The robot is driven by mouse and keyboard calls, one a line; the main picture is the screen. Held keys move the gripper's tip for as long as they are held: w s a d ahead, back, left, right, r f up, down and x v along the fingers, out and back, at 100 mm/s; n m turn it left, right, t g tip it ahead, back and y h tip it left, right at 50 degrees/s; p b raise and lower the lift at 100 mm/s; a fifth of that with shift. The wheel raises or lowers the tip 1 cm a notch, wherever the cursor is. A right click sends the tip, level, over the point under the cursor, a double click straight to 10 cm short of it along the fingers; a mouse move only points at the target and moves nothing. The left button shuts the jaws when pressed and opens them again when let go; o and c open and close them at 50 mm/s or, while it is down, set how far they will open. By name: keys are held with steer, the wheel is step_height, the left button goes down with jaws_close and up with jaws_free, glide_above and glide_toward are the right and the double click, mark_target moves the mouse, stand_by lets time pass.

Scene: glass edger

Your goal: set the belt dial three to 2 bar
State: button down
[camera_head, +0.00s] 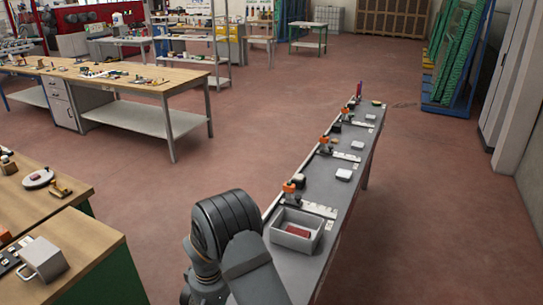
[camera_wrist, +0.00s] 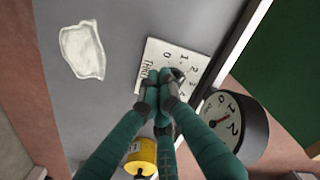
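In the wrist view a white scale plate (camera_wrist: 150,58) carries the figures 0, 1, 2 and 3 and lettering that looks like "THREE". My gripper (camera_wrist: 165,88) has its teal fingers drawn close together over this plate. The fingertips cover the middle of the scale, so the dial's knob and its setting are mostly hidden. I cannot tell whether the fingers grip the knob. In the head view my gripper is hidden behind my arm.
A yellow cylinder (camera_wrist: 141,157) stands close below the fingers. A crumpled white thing (camera_wrist: 82,50) lies on the grey bench top (camera_wrist: 105,105). In the head view the long narrow bench (camera_head: 322,185) bears orange-topped fittings, white strips and a grey bin (camera_head: 297,229). Open red floor surrounds it.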

steer(key=shift+s+a+b, duration=0.25)
steer(key=shift+a+b, duration=0.15)
steer(key=shift+b, duration=0.45)
steer(key=shift+s, duration=0.1)
stand_by(0.4)
steer(key=shift+s+d+b, duration=0.1)
steer(key=shift+s+b, duration=0.15)
steer(key=shift+b, duration=0.05)
step_height(320, 180, up, 6)
steer(key=p, duration=0.4)
